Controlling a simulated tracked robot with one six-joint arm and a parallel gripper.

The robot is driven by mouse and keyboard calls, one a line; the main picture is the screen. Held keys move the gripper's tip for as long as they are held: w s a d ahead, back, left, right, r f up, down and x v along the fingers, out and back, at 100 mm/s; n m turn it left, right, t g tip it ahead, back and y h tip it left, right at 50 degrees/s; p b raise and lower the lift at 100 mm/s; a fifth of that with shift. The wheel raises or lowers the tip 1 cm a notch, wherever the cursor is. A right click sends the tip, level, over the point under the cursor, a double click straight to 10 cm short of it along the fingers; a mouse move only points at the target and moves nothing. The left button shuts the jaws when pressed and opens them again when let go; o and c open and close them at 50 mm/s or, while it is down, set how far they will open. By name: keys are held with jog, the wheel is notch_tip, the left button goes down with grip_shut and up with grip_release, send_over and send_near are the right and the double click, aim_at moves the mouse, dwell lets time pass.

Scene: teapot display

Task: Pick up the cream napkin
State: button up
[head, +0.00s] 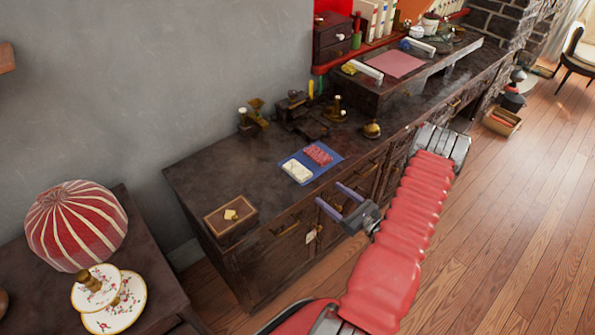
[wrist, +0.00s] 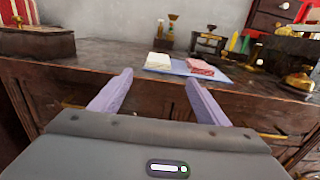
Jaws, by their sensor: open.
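The cream napkin (head: 297,171) lies folded on a blue mat (head: 293,182) on the dark wooden sideboard, beside a red patterned napkin (head: 318,154). In the wrist view the cream napkin (wrist: 158,59) lies beyond the fingertips, left of the red napkin (wrist: 200,66). My gripper (head: 338,200) is open and empty, in front of the sideboard's front edge and apart from the napkin. Its two lilac fingers point toward the mat in the wrist view (wrist: 157,78).
A wooden box (head: 230,215) stands at the sideboard's left end. Brass items and a small grinder (head: 254,113) stand behind the mat, with a brass pot (head: 372,130) to the right. A striped lamp (head: 76,225) stands on a nearer table.

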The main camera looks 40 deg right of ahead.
aim_at(307, 177)
jog(key=shift+w+a, duration=0.15)
jog(key=shift+w, duration=1.85)
jog(key=shift+w+a, duration=0.15)
jog(key=shift+w, duration=1.8)
jog(key=shift+w, duration=0.1)
jog(key=shift+w+a, duration=0.15)
jog(key=shift+w, duration=1.1)
jog(key=shift+w+a, duration=0.15)
jog(key=shift+w, duration=1.1)
jog(key=shift+c, duration=0.4)
jog(key=c, duration=1)
